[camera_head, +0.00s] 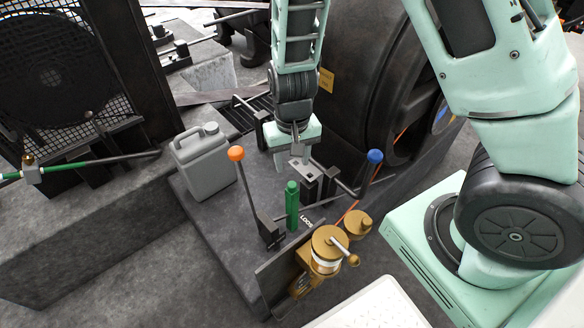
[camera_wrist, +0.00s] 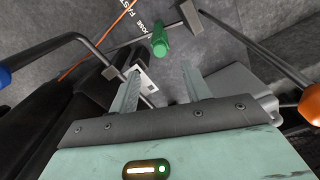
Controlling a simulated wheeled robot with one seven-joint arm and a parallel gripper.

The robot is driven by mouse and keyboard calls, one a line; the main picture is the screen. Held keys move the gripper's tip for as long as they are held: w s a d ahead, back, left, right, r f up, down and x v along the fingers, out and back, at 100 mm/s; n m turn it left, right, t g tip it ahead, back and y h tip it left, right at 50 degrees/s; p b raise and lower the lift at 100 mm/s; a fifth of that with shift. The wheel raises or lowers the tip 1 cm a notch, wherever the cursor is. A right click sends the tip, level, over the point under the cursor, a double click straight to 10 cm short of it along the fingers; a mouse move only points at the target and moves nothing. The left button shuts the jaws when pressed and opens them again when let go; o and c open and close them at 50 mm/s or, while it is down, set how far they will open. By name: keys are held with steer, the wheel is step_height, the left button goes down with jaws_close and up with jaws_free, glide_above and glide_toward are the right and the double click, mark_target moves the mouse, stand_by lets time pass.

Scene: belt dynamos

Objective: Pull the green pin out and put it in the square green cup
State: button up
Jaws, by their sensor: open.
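The green pin (camera_head: 292,208) stands upright on the grey deck, by a white label of which "LOOS" can be read. In the wrist view the green pin (camera_wrist: 160,40) shows at the top, ahead of my fingertips and apart from them. My gripper (camera_head: 288,158) hangs behind and above the pin, pointing down, with its tips partly hidden by metal brackets. In the wrist view my gripper (camera_wrist: 163,85) has its two fingers spread, with nothing held between them. I see no square green cup in either view.
A lever with an orange knob (camera_head: 236,154) stands left of the pin; a blue-knobbed lever (camera_head: 375,157) is to its right. A brass lubricator (camera_head: 328,246) stands in front. A grey jerrycan (camera_head: 200,160) is at left. A large dark machine (camera_head: 355,80) rises behind.

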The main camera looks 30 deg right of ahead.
step_height(320, 180, up, 9)
steer(key=p, duration=0.2)
stand_by(0.7)
steer(key=s+a+r+n+p, duration=0.1)
steer(key=s+a+r+n, duration=0.45)
steer(key=s, duration=0.35)
steer(key=s+a+r+n, duration=0.4)
steer(key=s+r, duration=0.3)
steer(key=s, duration=0.2)
step_height(320, 180, up, 16)
steer(key=p, duration=1.5)
steer(key=shift+f+y+p, duration=0.2)
steer(key=shift+y+p, duration=0.1)
steer(key=shift+c, duration=0.3)
